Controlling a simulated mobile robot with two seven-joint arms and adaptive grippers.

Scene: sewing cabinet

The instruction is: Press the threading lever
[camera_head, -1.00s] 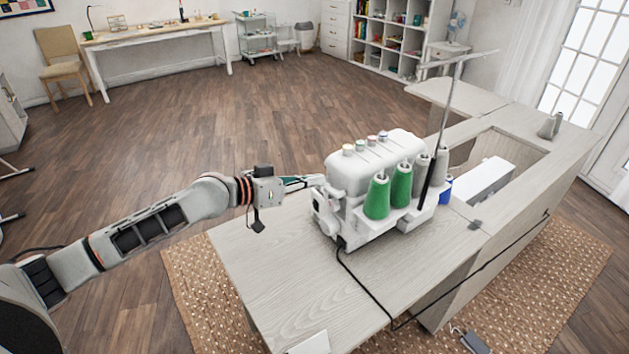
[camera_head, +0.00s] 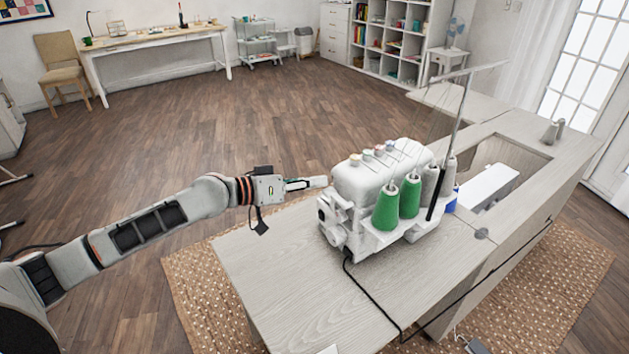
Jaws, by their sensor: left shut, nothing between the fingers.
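A white overlock sewing machine (camera_head: 375,190) stands on the pale wooden cabinet top (camera_head: 290,275). Green thread cones (camera_head: 386,207) and grey cones stand at its near side, and a thread stand pole (camera_head: 460,115) rises beside them. My left gripper (camera_head: 322,182) is shut and empty, its fingertips by the machine's left end, near the upper left corner. I cannot tell whether they touch it. The threading lever cannot be made out. My right gripper is not in view.
A black cable (camera_head: 372,298) runs from the machine across the cabinet top. The cabinet has an open recess (camera_head: 500,155) to the right, with a white block in it. A patterned rug (camera_head: 190,290) lies under the cabinet. The floor beyond is clear.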

